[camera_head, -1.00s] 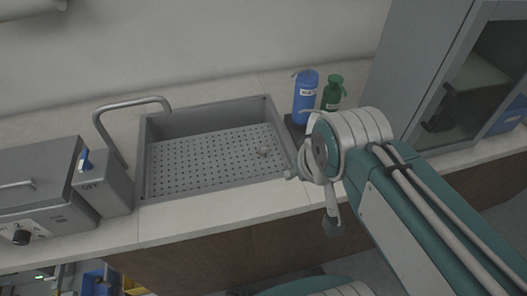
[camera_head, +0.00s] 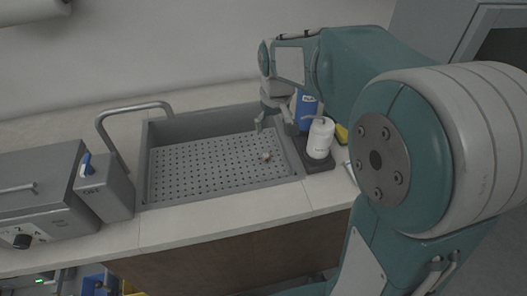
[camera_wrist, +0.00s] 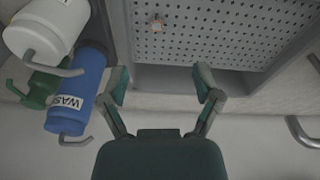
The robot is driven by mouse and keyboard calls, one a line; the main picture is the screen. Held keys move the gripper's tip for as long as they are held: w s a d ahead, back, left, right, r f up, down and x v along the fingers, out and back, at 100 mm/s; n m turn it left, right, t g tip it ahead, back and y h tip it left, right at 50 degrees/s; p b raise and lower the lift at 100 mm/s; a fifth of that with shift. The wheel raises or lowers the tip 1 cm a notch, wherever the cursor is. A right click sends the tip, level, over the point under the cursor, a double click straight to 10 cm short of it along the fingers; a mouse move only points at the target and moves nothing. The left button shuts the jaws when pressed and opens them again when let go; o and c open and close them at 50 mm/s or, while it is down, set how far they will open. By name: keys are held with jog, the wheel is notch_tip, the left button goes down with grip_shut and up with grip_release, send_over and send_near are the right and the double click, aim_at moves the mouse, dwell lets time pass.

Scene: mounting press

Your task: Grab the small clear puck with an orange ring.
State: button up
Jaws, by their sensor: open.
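A small puck (camera_head: 266,156) lies on the perforated floor of the grey sink (camera_head: 205,196), towards its right side. In the wrist view the puck (camera_wrist: 156,26) shows a hint of orange, but it is too small to make out its ring clearly. My gripper (camera_head: 271,122) hangs over the back right part of the sink, apart from the puck. In the wrist view my gripper (camera_wrist: 207,86) has its fingers spread wide with nothing between them.
A white bottle (camera_head: 319,138), a blue bottle (camera_head: 305,112) and, in the wrist view, a green bottle (camera_wrist: 40,88) stand right of the sink. A grey tap (camera_head: 132,106) and a switch box (camera_head: 104,188) stand on its left. The sink floor is otherwise clear.

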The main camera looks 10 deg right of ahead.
jog(key=g, duration=0.2)
send_over(265, 155)
notch_tip(265, 155, down, 10)
jog(key=shift+n, duration=0.3)
notch_tip(265, 155, down, 10)
jog(key=shift+f, duration=0.2)
jog(key=c, duration=1.1)
jog(key=shift+r, duration=0.15)
jog(key=shift+r, duration=0.3)
notch_tip(265, 155, up, 2)
jog(key=shift+r, duration=0.2)
jog(key=s+r, duration=0.3)
jog(key=s, duration=0.1)
jog(key=s+r, duration=0.3)
jog(key=s, duration=0.2)
jog(key=s+r, duration=0.3)
jog(key=s, duration=0.2)
jog(key=shift+s+r, duration=0.1)
jog(key=shift+r, duration=0.3)
